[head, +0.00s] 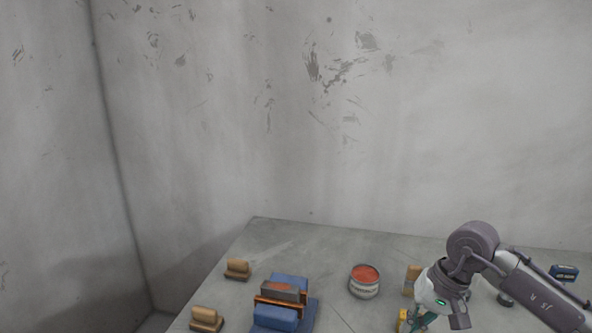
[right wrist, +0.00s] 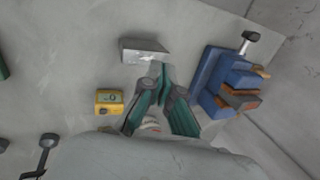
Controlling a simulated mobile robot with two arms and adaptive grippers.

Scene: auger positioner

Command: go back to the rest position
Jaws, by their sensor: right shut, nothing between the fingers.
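My right arm comes in from the right in the head view, with its gripper (head: 418,321) low at the bottom edge, over the grey table (head: 335,262). In the right wrist view, the two teal fingers of the right gripper (right wrist: 161,80) come together above the table. They are shut with nothing held between them. My left gripper is in neither view.
A blue vise (head: 287,283) with orange jaws stands left of a red-topped can (head: 365,290). Two wooden blocks (head: 237,270) (head: 206,318) lie farther left. The wrist view shows a grey metal piece (right wrist: 144,51) and a yellow device (right wrist: 109,102) near the fingers.

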